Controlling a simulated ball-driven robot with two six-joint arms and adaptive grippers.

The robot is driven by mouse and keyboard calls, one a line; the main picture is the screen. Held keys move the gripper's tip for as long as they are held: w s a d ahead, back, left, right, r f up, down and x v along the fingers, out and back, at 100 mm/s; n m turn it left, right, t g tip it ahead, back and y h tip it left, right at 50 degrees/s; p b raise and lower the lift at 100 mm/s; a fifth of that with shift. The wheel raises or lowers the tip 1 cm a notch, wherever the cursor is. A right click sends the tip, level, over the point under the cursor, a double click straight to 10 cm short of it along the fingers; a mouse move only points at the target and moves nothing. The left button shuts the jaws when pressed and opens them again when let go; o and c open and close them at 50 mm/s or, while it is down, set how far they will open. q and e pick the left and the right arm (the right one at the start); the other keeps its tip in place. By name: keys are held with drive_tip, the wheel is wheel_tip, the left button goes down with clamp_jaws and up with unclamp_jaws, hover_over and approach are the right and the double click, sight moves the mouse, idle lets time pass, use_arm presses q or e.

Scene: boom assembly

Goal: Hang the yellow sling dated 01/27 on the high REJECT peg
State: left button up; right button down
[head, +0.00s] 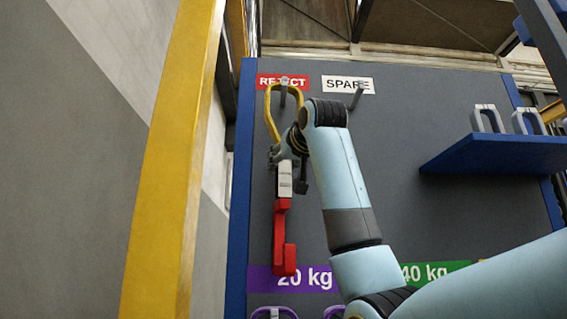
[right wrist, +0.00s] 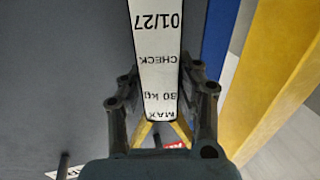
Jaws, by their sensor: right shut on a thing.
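The yellow sling (head: 269,112) hangs upright, with its loop at the top, a white tag (head: 285,187) below the gripper and a red lower part (head: 280,235) at the bottom. In the right wrist view its tag (right wrist: 160,60) reads 01/27, CHECK, 80 kg, MAX, upside down. The loop's top is at the REJECT peg (head: 284,94), under the red REJECT sign (head: 268,80). I cannot tell whether the loop is around the peg or only in front of it. My left gripper is out of view.
The SPARE peg (head: 356,97) sticks out just right of the REJECT peg. A blue shelf (head: 490,155) with grey pieces juts out at the right. A yellow post (head: 165,190) stands at the left. The grey board between is mostly bare.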

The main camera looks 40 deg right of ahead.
drive_tip(key=shift+r, duration=0.1)
drive_tip(key=c, duration=0.9)
unclamp_jaws()
drive_tip(key=shift+s, duration=0.15)
drive_tip(key=shift+o, duration=0.2)
drive_tip(key=v, duration=1.2)
drive_tip(key=shift+a, duration=0.1)
